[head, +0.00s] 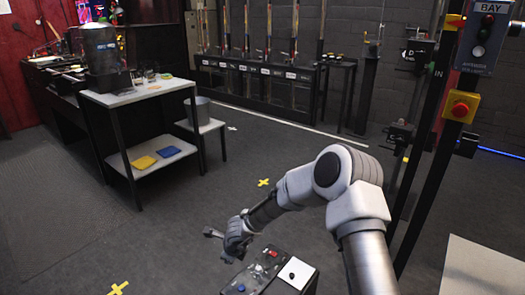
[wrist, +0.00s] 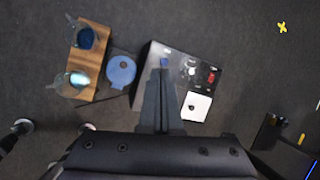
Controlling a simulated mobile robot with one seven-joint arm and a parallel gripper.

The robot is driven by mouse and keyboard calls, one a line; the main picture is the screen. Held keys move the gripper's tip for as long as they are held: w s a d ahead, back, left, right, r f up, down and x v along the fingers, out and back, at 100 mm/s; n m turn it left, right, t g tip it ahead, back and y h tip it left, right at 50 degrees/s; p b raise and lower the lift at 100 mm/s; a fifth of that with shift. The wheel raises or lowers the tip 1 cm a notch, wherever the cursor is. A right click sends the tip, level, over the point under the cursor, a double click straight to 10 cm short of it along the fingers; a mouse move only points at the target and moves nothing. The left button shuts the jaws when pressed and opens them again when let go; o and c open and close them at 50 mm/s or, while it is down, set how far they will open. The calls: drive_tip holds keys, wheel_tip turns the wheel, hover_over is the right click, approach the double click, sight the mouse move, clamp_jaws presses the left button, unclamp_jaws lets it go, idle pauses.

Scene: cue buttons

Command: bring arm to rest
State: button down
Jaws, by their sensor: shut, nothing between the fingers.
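My gripper (head: 213,232) is out in front of me in the head view, over the left side of a black button box. In the wrist view my gripper (wrist: 162,72) shows its two fingers together, shut and empty. The black button box (wrist: 181,58) carries a blue button (wrist: 164,62) just beyond the fingertips, a pale button (wrist: 191,70) and a red button (wrist: 211,77). The red button also shows in the head view (head: 272,253). I cannot tell the exact height of the fingers above the box. My arm is bent at the elbow and reaches left.
A white card (wrist: 196,106) lies on the box. Beside it are a round blue object (wrist: 121,70) and a wooden board (wrist: 92,45) with glass vessels. A shelved table (head: 150,93) stands at the left. A post with a red button (head: 460,109) stands right. Floor between is clear.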

drive_tip(key=d+r+n+t+y, duration=0.25)
drive_tip(key=r+n, duration=0.85)
drive_tip(key=r, duration=1.2)
drive_tip(key=s+d+r+n, duration=0.5)
drive_tip(key=s+d+r, duration=0.1)
drive_tip(key=s+r, duration=0.3)
drive_tip(key=s+d+r+n+h, duration=0.2)
drive_tip(key=s+d+n+h, duration=0.1)
drive_tip(key=s+d, duration=0.65)
drive_tip(key=s+d+r+n+h, duration=0.25)
drive_tip(key=s+d, duration=0.45)
drive_tip(key=s, duration=0.5)
wheel_tip(320, 180, up, 19)
drive_tip(key=g+p, duration=0.1)
drive_tip(key=p, duration=1.8)
drive_tip(key=shift+f+n, duration=0.15)
drive_tip(key=shift+n, duration=0.3)
drive_tip(key=shift+f, duration=0.15)
